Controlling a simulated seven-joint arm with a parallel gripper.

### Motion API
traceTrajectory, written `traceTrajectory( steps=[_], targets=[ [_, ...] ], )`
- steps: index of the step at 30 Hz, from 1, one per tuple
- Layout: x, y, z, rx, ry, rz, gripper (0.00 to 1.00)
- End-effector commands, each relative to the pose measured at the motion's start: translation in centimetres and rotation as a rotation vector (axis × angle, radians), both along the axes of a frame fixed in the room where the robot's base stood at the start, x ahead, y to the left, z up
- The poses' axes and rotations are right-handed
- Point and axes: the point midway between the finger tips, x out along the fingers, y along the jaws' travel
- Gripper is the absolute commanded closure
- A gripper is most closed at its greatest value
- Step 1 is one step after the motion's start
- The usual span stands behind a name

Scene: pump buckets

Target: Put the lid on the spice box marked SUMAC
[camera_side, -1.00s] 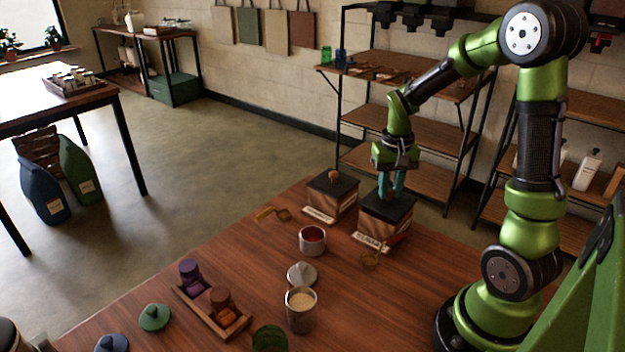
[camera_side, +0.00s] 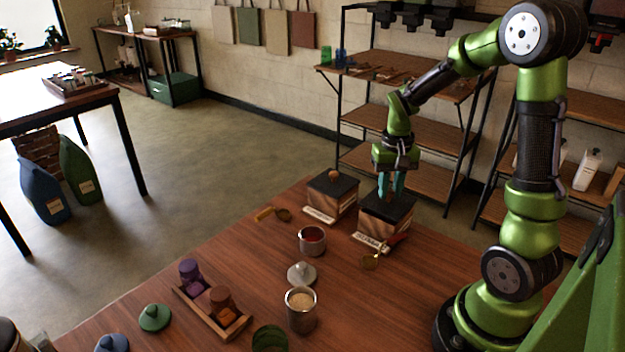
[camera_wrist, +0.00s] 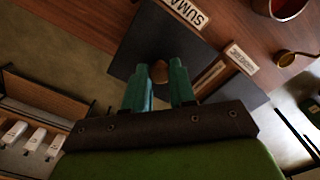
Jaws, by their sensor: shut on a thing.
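The SUMAC spice box (camera_side: 374,224) stands on the wooden table, with its name label (camera_side: 371,242) at its front foot. The label shows partly in the wrist view (camera_wrist: 187,12). A dark square lid (camera_side: 400,211) lies over the box's top and looks level; I cannot tell if a thin gap remains under it. My gripper (camera_side: 391,190) points down above it, its teal fingers shut on the lid's round wooden knob. The knob (camera_wrist: 160,72) shows between the fingertips in the wrist view. A second box (camera_side: 333,194) stands to the left with a knobbed dark lid.
A tin with red contents (camera_side: 312,240), a grey lid (camera_side: 301,273), a tin of pale grains (camera_side: 301,308) and a tray of jars (camera_side: 235,327) stand nearer. Shelves are behind.

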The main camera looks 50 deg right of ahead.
Motion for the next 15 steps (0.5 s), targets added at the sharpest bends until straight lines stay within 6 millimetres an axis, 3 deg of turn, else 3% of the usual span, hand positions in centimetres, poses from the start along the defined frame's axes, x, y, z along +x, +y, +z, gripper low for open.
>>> traceTrajectory(
  steps=[15],
  targets=[
    [-0.01,0.01,-0.77,0.001,0.001,0.0,1.0]
  ],
)
